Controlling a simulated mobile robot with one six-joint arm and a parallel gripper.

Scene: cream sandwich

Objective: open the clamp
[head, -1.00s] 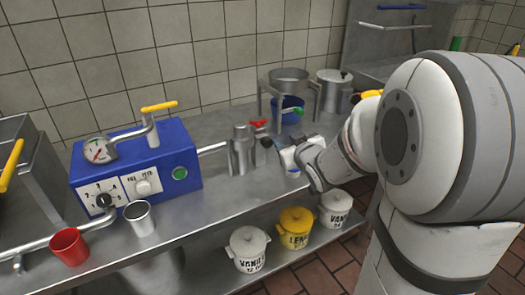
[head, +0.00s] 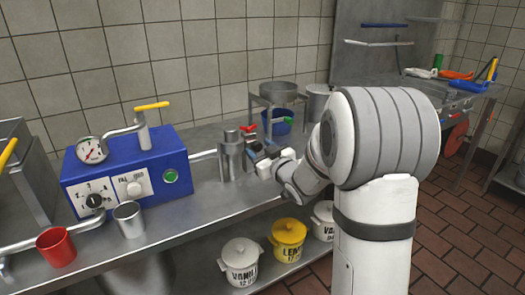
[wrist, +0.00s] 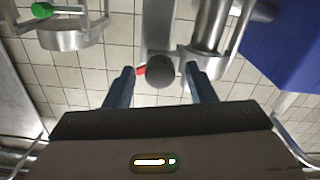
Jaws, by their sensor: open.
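A metal cylinder (head: 231,160) stands on the counter right of the blue machine. A red lever (head: 249,127) shows at its upper right. In the wrist view a dark round knob (wrist: 160,72) on a grey metal part sits between my fingertips. It looks like the clamp's handle, but I cannot tell for sure. A bit of red (wrist: 141,70) shows beside it. My gripper (wrist: 160,88) is open, with one finger on each side of the knob and no clear contact. In the head view my gripper (head: 259,155) is close to the cylinder's right side and hides part of it.
The blue machine (head: 125,170) with a gauge and dials stands at the left. A red cup (head: 56,247) and a metal cup (head: 129,220) stand before it. A pot on a stand (head: 278,92) is behind my gripper. Lidded pots (head: 240,262) stand on the lower shelf.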

